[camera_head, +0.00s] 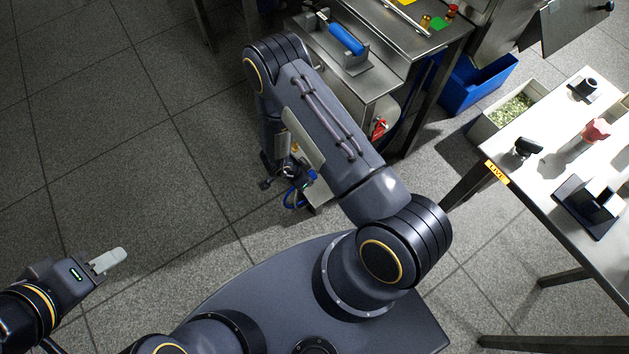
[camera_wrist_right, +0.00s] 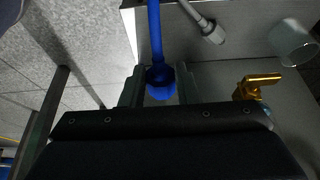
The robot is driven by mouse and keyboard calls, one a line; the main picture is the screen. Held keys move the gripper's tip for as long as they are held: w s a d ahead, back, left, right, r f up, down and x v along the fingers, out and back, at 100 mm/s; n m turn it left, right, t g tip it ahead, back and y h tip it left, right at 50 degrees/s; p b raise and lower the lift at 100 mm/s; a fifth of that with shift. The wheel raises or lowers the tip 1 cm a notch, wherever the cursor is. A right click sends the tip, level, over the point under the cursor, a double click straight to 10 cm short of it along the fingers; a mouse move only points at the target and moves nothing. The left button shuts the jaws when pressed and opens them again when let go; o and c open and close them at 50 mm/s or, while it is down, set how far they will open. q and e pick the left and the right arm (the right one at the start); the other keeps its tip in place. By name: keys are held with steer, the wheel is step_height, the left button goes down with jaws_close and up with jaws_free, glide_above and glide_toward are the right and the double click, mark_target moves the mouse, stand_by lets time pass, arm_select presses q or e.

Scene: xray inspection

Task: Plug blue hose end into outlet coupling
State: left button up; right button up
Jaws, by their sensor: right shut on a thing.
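The blue hose end (camera_wrist_right: 160,82) is a blue ribbed nut with a blue hose running up from it in the right wrist view. My right gripper (camera_wrist_right: 160,92) is shut on it, a finger on each side. Part of the blue hose (camera_head: 294,199) shows below my right wrist in the head view, where the arm hides most of that gripper. A brass valve handle (camera_wrist_right: 258,86) lies to the right, with a small blue part beneath it. I cannot tell which fitting is the outlet coupling. My left gripper (camera_head: 110,260) is over bare floor at the left, its fingers seen edge-on, apparently empty.
In the wrist view, a grey hose end (camera_wrist_right: 213,33) and a pale cylinder (camera_wrist_right: 293,42) are near a metal panel. A steel bench (camera_head: 372,88) stands at the back, with a blue bin (camera_head: 478,82) beside it. A white table (camera_head: 542,185) stands right. Floor at left is clear.

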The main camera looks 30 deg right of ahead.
steer(key=shift+a+r, duration=0.4)
steer(key=shift+r, duration=0.15)
steer(key=shift+p, duration=0.3)
steer(key=shift+d, duration=0.4)
steer(key=shift+w+d, duration=0.15)
steer(key=shift+d, duration=1.2)
steer(key=shift+w+d, duration=0.1)
steer(key=shift+d, duration=1.2)
steer(key=shift+p, duration=0.4)
steer(key=shift+d, duration=0.2)
